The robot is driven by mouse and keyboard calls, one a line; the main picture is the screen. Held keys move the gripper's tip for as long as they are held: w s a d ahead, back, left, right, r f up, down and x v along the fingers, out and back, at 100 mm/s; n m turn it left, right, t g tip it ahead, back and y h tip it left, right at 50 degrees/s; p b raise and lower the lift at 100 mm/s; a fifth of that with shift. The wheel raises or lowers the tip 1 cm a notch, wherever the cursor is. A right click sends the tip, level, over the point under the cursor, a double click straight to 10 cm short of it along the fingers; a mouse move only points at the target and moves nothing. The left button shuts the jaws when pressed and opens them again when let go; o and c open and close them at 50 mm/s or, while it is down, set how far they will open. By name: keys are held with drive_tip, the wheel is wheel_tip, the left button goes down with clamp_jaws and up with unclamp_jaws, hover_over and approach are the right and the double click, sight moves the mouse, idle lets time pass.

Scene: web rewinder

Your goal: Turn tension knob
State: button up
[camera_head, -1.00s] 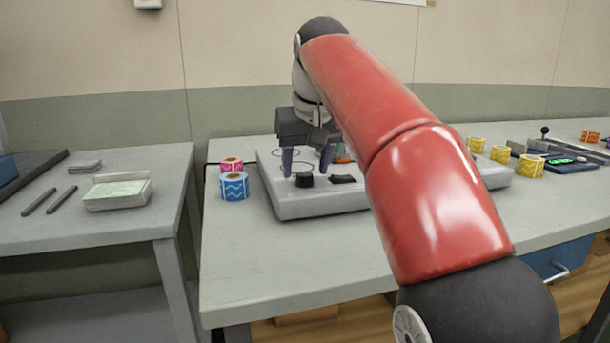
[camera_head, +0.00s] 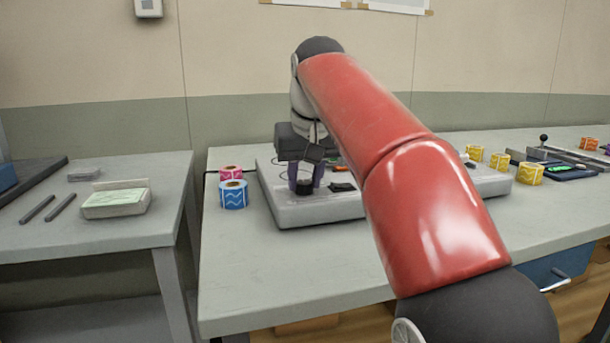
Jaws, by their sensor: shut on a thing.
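The tension knob (camera_head: 305,187) is a short black round knob on the front left of the light grey rewinder base (camera_head: 320,213). My gripper (camera_head: 305,178) points down over it from behind, with its purple fingers at either side of the knob, shut on it. The exact finger contact is small and partly hidden by the knob. A black switch-like part (camera_head: 342,187) sits just right of the knob. My red arm hides much of the rewinder's right and middle part.
A blue label roll (camera_head: 234,195) and a pink one (camera_head: 231,173) stand left of the rewinder. Several yellow rolls (camera_head: 529,174) and a dark scale-like device (camera_head: 570,170) are at the right. The bench front (camera_head: 270,270) is clear. A side table (camera_head: 110,228) holds a box.

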drive_tip(key=m+h+p, duration=0.1)
drive_tip(key=m+p, duration=0.3)
drive_tip(key=shift+a+r+m+h, duration=0.2)
drive_tip(key=shift+m+h, duration=0.1)
drive_tip(key=shift+h, duration=0.1)
drive_tip(key=shift+f+m+h+p, duration=0.1)
drive_tip(key=shift+m+h+p, duration=0.7)
drive_tip(key=shift+m+p, duration=0.95)
drive_tip(key=shift+m, duration=0.45)
drive_tip(key=o, duration=1)
drive_tip(key=shift+f, duration=0.1)
drive_tip(key=shift+c, duration=0.2)
drive_tip(key=v, duration=0.7)
drive_tip(key=shift+r, duration=0.4)
drive_tip(key=shift+a, duration=0.15)
